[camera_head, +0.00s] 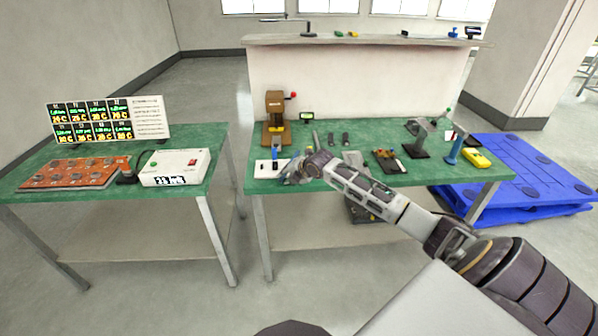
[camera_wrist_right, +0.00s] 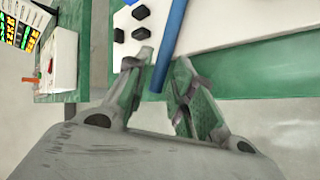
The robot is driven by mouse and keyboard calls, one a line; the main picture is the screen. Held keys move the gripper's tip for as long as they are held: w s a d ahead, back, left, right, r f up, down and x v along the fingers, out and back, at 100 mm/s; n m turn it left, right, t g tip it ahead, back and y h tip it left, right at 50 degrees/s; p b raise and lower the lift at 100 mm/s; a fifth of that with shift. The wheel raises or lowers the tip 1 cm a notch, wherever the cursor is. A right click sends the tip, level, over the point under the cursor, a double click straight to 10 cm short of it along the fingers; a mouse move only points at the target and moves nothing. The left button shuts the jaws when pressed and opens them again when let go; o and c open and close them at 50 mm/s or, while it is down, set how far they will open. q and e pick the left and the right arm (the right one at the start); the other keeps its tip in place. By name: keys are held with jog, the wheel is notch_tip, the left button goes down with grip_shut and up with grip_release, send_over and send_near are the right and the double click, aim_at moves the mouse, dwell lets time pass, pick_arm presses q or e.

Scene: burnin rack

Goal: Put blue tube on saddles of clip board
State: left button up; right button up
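The blue tube (camera_head: 275,154) is at the back part of the white clip board (camera_head: 263,174), near the left end of the right-hand table. In the right wrist view the tube (camera_wrist_right: 169,45) runs from between the fingertips up across the white board (camera_wrist_right: 196,32), which carries several black saddle-like blocks (camera_wrist_right: 140,12). My right gripper (camera_head: 291,177) is over the board's right side. In the wrist view its fingers (camera_wrist_right: 166,62) stand on both sides of the tube's near end, with a narrow gap; I cannot tell whether they touch it. My left gripper is out of view.
A brown press (camera_head: 274,112) stands behind the board. Small tools (camera_head: 388,160), a grey stand (camera_head: 417,142) and a yellow meter (camera_head: 477,158) are to the right. The left table holds an orange rack board (camera_head: 72,172) and a white instrument box (camera_head: 175,165).

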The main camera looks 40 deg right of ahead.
jog(key=shift+v, duration=1.25)
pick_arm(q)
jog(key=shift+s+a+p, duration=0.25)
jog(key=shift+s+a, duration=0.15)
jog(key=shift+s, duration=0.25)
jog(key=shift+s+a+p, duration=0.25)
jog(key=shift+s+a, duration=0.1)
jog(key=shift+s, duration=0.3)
pick_arm(e)
jog(key=v, duration=0.8)
jog(key=shift+s+r, duration=0.2)
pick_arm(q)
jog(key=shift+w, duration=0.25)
